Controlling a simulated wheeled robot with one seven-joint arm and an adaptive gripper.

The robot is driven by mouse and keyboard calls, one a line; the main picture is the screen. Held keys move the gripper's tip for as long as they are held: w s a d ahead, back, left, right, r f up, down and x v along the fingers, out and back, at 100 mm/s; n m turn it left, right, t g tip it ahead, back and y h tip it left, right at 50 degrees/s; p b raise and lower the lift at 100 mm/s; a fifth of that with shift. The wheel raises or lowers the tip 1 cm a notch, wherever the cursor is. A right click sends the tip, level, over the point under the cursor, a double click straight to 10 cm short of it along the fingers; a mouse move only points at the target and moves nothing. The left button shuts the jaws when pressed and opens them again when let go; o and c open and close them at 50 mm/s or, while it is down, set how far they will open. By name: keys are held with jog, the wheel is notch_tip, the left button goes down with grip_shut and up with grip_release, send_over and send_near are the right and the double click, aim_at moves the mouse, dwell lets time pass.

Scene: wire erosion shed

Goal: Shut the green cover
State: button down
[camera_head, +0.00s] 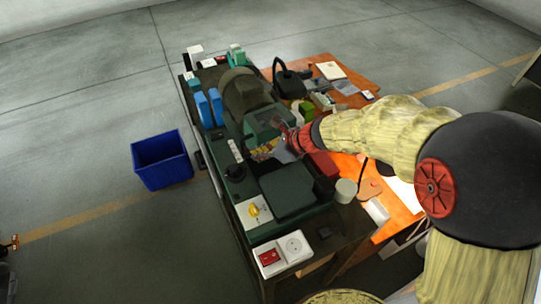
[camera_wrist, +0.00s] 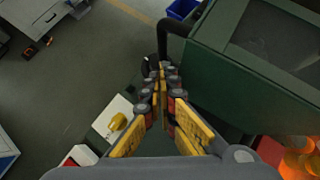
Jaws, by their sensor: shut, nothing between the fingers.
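The green cover (camera_head: 262,118) is on the machine in the middle of the bench. In the wrist view it fills the upper right as a green box form (camera_wrist: 212,42) with a dark panel in its face and a dark bar handle at its left edge. My gripper (camera_head: 262,152) is at the near side of the cover, partly blurred into the machine behind it. In the wrist view my gripper (camera_wrist: 163,82) has its yellow-padded fingers together, with nothing between them, beside the cover's left lower edge. I cannot tell how far open the cover stands.
A dark green flat block (camera_head: 287,190) lies in front of the machine. A blue bin (camera_head: 162,160) stands on the floor to the left. An orange table (camera_head: 345,78) adjoins the bench on the right.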

aim_at(244, 152)
jog(key=shift+w+a, duration=0.35)
jog(key=shift+a, duration=0.4)
jog(key=shift+w+a, duration=0.3)
jog(key=shift+a, duration=0.25)
jog(key=shift+w+a, duration=0.25)
jog(key=shift+a, duration=0.25)
jog(key=shift+d, duration=0.1)
